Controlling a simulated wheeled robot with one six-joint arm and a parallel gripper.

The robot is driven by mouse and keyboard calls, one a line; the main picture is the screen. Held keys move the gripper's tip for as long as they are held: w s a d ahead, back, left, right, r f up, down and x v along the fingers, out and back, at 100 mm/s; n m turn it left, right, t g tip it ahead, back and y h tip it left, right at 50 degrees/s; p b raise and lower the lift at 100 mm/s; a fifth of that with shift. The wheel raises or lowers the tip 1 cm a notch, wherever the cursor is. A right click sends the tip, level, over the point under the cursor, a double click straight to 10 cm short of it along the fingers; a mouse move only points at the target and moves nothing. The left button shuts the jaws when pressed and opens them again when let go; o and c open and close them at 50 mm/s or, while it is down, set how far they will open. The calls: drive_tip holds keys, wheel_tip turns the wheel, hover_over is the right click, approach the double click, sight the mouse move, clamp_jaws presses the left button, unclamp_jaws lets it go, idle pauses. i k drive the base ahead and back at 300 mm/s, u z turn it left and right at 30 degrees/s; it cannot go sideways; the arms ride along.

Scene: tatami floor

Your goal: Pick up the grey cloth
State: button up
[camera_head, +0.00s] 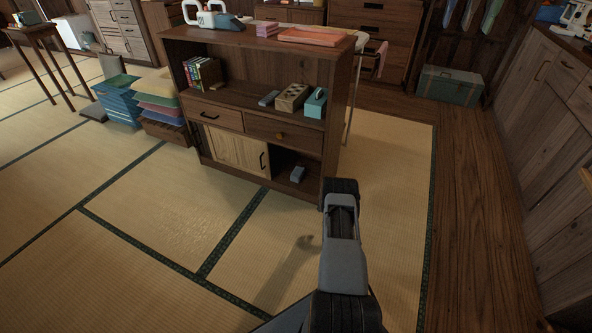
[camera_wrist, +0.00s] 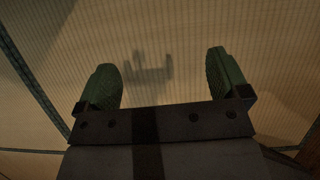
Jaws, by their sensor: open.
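I cannot tell for sure which thing is the grey cloth. A small grey-blue item (camera_head: 297,174) lies in the open lower compartment of the wooden cabinet (camera_head: 350,75). Another flat grey item (camera_head: 269,98) lies on the cabinet's middle shelf. My gripper (camera_wrist: 162,72) is open and empty in the wrist view, its two green fingers wide apart over bare tatami, with its shadow on the mat. In the head view my arm reaches toward the cabinet's front right corner, and the fingers cannot be made out. No cloth shows in the wrist view.
The middle shelf holds books (camera_head: 201,73), a tan block with holes (camera_head: 292,97) and a teal box (camera_head: 316,103). A pinkish tray (camera_head: 312,37) is on top. Stacked crates (camera_head: 160,100) stand left of the cabinet. The tatami in front is clear.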

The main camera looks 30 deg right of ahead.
sight(297, 175)
drive_tip(key=u, duration=0.05)
drive_tip(key=i, duration=1.1)
